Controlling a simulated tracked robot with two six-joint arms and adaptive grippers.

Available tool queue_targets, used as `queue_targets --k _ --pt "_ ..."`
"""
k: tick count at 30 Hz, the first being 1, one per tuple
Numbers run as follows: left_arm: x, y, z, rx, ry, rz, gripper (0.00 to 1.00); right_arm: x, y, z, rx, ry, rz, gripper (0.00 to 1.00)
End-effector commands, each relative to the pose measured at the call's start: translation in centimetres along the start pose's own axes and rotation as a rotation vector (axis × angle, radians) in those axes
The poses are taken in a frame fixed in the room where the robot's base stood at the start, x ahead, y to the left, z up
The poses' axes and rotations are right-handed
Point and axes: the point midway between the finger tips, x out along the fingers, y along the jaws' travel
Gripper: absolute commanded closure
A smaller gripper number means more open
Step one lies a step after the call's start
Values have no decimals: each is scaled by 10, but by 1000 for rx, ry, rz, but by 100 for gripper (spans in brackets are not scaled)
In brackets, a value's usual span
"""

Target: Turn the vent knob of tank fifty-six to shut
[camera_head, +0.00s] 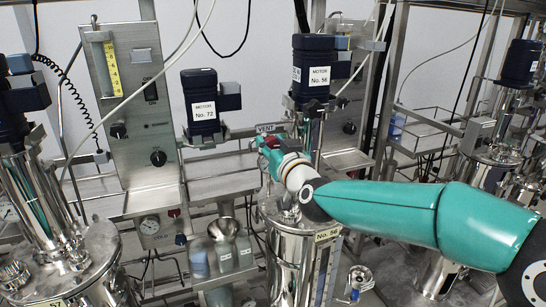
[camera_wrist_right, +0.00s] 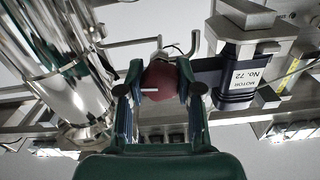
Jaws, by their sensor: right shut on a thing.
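The dark red vent knob (camera_wrist_right: 160,76) shows in the right wrist view with a short white line on its face. My right gripper (camera_wrist_right: 160,92) is shut on it, one green finger on each side. In the head view the right gripper (camera_head: 268,148) is just below the VENT label (camera_head: 265,128), and a bit of red shows there; the knob is mostly hidden by the gripper. Tank fifty-six (camera_head: 296,255) is a shiny steel vessel with a yellow No. 56 label, below the dark motor No. 56 (camera_head: 311,70). My left gripper is not in view.
Motor No. 72 (camera_head: 203,103) stands left of the right gripper and also shows in the wrist view (camera_wrist_right: 237,75). Another steel tank (camera_head: 80,265) is at the lower left. A control panel (camera_head: 138,110) and bottles (camera_head: 222,255) are behind. Pipes and hoses crowd the area.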

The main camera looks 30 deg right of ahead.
Motion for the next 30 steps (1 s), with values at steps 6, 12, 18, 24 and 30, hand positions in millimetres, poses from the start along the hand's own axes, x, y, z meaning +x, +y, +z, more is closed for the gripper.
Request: queue_targets --k 6,12,18,24,30 --pt "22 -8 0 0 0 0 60 0 1 4 206 1 0 100" --pt "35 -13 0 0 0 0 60 0 1 3 397 0 0 100" --pt "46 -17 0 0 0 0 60 0 2 3 587 1 1 100" --pt "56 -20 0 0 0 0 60 0 2 3 777 1 1 100" --pt "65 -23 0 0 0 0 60 0 3 3 966 2 2 100"
